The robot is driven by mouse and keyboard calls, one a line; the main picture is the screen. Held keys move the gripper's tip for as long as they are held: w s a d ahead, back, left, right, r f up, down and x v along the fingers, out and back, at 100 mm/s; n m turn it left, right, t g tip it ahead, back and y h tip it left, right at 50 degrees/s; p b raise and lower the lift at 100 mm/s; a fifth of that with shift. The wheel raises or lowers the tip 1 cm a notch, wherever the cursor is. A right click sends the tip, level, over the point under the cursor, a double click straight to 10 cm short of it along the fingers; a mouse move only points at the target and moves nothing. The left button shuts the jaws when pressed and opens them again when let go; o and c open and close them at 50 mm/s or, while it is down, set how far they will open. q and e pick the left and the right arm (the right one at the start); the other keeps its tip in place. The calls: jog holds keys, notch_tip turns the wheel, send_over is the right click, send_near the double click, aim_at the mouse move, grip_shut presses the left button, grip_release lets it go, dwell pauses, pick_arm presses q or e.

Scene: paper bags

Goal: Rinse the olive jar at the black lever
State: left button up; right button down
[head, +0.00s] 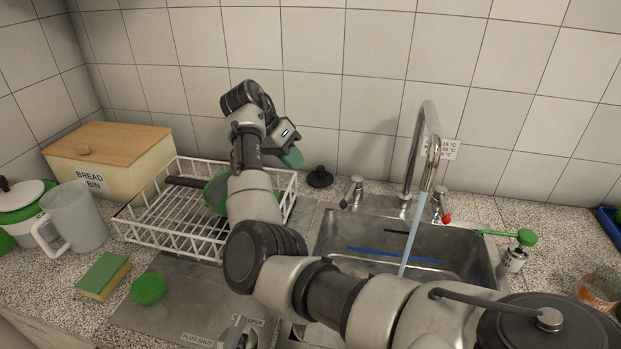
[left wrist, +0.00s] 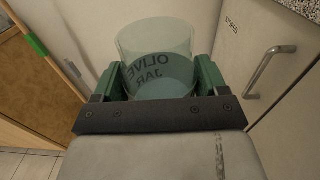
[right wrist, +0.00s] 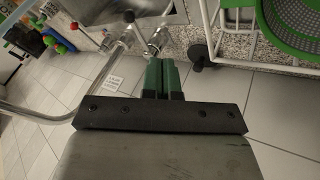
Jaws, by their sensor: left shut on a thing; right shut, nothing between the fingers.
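The olive jar (left wrist: 158,65) is clear glass with dark lettering, seen in the left wrist view. My left gripper (left wrist: 155,82) is shut on it, a green finger on each side, with cupboard fronts behind. I cannot make out the jar or left gripper in the head view. My right gripper (head: 292,158) is shut and empty, raised near the wall behind the dish rack. Its closed green fingers show in the right wrist view (right wrist: 163,78). The dark-tipped tap lever (head: 347,203) is left of the spout (head: 430,150). Water runs from the spout into the sink (head: 330,222).
A white dish rack (head: 135,222) stands under my right arm. A black plug (head: 320,177) lies between rack and taps. The right tap has a red tip (head: 446,219). A sponge (head: 103,276), jug (head: 75,215) and bread bin (head: 110,150) stand left. A green-handled brush (head: 525,237) is right.

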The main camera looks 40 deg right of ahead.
aim_at(351, 191)
pick_arm(q)
jog(key=shift+r+p, duration=0.75)
jog(key=shift+r, duration=0.15)
pick_arm(e)
jog(key=x, duration=0.8)
jog(key=shift+s+d+f, duration=0.15)
jog(key=shift+f, duration=0.05)
pick_arm(q)
jog(key=shift+r+p, duration=0.65)
jog(key=shift+r, duration=0.1)
pick_arm(e)
jog(key=s, duration=0.2)
jog(key=s+d+f, duration=0.1)
jog(key=shift+s+d, duration=0.1)
jog(key=shift+s, duration=0.3)
